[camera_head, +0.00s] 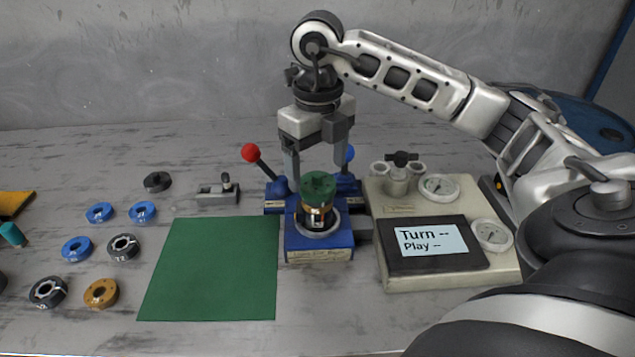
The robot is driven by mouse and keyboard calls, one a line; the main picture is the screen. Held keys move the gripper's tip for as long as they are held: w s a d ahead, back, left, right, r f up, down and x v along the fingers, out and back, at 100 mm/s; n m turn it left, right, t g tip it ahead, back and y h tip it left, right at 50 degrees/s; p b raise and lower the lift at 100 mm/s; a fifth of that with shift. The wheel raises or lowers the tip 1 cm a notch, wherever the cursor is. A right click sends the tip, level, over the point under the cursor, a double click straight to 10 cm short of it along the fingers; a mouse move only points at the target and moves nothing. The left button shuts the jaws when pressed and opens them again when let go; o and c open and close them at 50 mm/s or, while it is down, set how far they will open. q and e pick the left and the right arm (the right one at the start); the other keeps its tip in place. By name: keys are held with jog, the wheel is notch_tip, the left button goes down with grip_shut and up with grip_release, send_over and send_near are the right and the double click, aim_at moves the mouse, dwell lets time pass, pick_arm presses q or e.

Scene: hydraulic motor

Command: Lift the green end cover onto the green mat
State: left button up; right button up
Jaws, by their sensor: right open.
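The green end cover (318,186) sits on top of the motor stack, which stands upright in the blue fixture (318,247). The green mat (213,270) lies flat and bare on the table, just left of the fixture. My right gripper (316,172) points down above and around the back of the cover, with its fingers apart. The cover hides part of the fingertips, so I cannot tell whether they touch it. My left gripper is not in view.
Several blue, dark and orange rings (101,293) lie left of the mat. A small grey clamp (218,193) lies behind it. A red-knobbed lever (251,153) rises from the fixture. A gauge panel with a display (432,243) stands to the right.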

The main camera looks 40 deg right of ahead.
jog(key=shift+f, duration=0.9)
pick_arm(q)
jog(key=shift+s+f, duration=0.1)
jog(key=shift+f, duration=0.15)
pick_arm(e)
jog(key=shift+c, duration=0.3)
jog(key=c, duration=1.1)
jog(key=shift+r, duration=0.1)
jog(key=shift+c, duration=0.2)
